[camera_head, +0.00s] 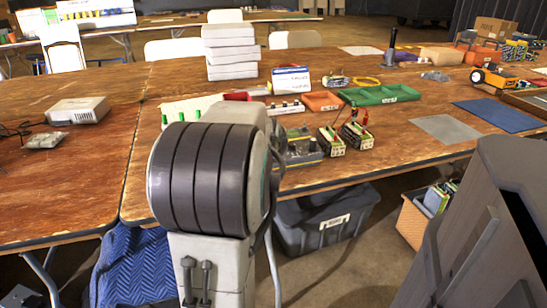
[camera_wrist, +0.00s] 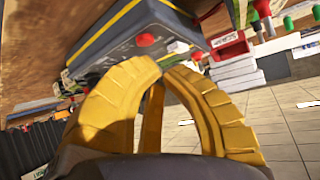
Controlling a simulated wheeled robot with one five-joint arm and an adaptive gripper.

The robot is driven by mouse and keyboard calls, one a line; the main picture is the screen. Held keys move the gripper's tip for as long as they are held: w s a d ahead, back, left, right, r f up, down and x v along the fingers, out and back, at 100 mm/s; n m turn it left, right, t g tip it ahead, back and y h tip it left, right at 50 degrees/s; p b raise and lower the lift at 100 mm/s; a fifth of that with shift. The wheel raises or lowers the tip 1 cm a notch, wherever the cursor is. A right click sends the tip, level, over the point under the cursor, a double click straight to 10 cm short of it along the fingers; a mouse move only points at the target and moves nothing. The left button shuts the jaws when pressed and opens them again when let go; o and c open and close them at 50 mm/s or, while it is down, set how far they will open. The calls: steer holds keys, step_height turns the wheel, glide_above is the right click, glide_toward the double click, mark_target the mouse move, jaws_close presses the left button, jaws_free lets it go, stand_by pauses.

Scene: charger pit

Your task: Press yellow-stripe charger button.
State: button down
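The charger with a yellow stripe (camera_wrist: 110,32) fills the upper middle of the wrist view, tilted in the picture. Its dark face carries a red round button (camera_wrist: 145,40) and, to the right, a pale knob or fitting. My gripper (camera_wrist: 161,70) has yellow ribbed fingers whose tips are together, with nothing seen between them. The tips appear just below the red button in the picture; I cannot tell whether they touch the charger. In the head view a grey charger (camera_head: 303,150) stands on the table, partly hidden behind my arm. My gripper is hidden there.
A green tray (camera_head: 380,95), an orange tray (camera_head: 321,101) and a stack of white boxes (camera_head: 230,50) lie behind. A grey bin (camera_head: 322,218) is under the table.

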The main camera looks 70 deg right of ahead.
steer(key=shift+w+d+f+b, duration=0.1)
steer(key=shift+f+b, duration=0.8)
steer(key=shift+b, duration=0.05)
stand_by(0.9)
steer(key=shift+r, duration=0.1)
steer(key=shift+r+p, duration=0.55)
steer(key=shift+r, duration=0.2)
steer(key=shift+r, duration=0.1)
steer(key=shift+s+a+r+p, duration=0.15)
steer(key=shift+r+p, duration=0.3)
steer(key=shift+r, duration=0.35)
steer(key=shift+s+a+r+p, duration=0.15)
steer(key=shift+r+p, duration=0.25)
steer(key=shift+r, duration=0.4)
steer(key=shift+a+r+p, duration=0.15)
steer(key=shift+r+p, duration=0.3)
steer(key=shift+r, duration=0.35)
